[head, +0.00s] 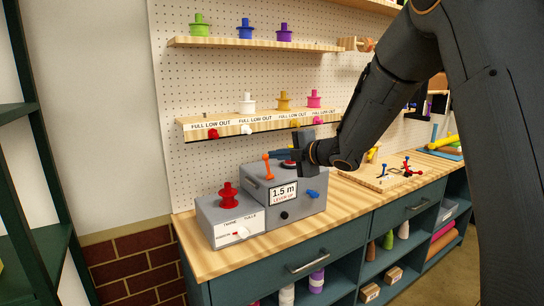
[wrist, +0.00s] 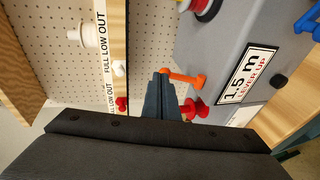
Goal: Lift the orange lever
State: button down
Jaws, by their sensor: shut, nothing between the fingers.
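The orange lever (head: 267,167) stands up from the front left part of the larger grey box (head: 256,196), with its round knob at the top. In the wrist view the orange lever (wrist: 185,77) lies just beyond my fingertips, its knob end close beside them. My gripper (head: 277,153) comes in from the right at knob height, with its dark fingers shut and empty. In the wrist view the gripper (wrist: 163,76) has its fingers pressed together. I cannot tell whether they touch the knob. A label on the box (wrist: 246,76) reads "1.5 m LEVER UP".
A smaller grey box (head: 225,222) with a red knob (head: 228,195) stands to the left. A blue lever (head: 312,193) and a black knob (head: 284,215) are on the larger box. A shelf (head: 250,124) with a white knob (wrist: 88,35) is behind, near my gripper.

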jog(key=s+d+r, duration=0.8)
dwell(0.4)
